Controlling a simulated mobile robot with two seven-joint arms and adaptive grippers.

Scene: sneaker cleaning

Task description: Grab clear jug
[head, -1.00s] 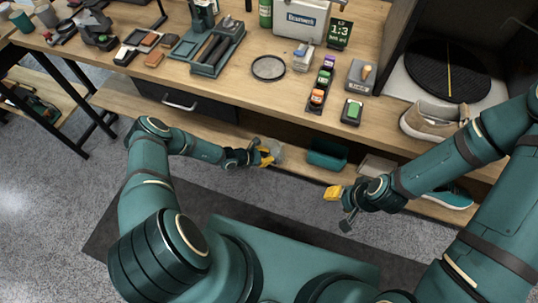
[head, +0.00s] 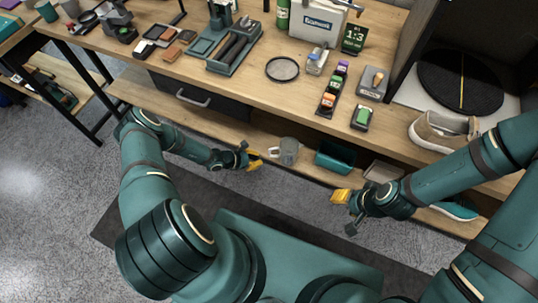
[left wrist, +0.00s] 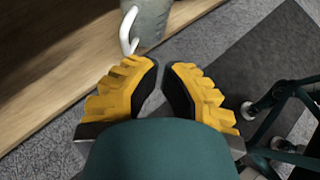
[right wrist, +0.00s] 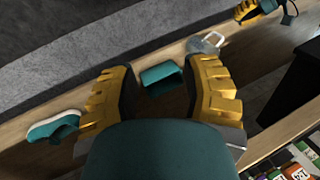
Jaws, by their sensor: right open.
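The clear jug (head: 288,152) stands on the low shelf (head: 225,145), left of a teal bin. It looks greyish and see-through with a pale handle. In the left wrist view the jug (left wrist: 153,20) shows at the top, its white handle beyond my fingertips. It also shows in the right wrist view (right wrist: 208,43). My left gripper (head: 257,159) is left of the jug, apart from it. Its yellow fingertips are close together with a narrow gap and nothing seen between them. My right gripper (head: 340,196) is open and empty, in front of the shelf, right of the jug.
The teal bin (head: 335,156) and a pale box (head: 383,171) stand on the shelf right of the jug. A teal shoe (right wrist: 52,127) is farther along. The tabletop above the shelf holds several tools, bottles and a beige sneaker (head: 442,130).

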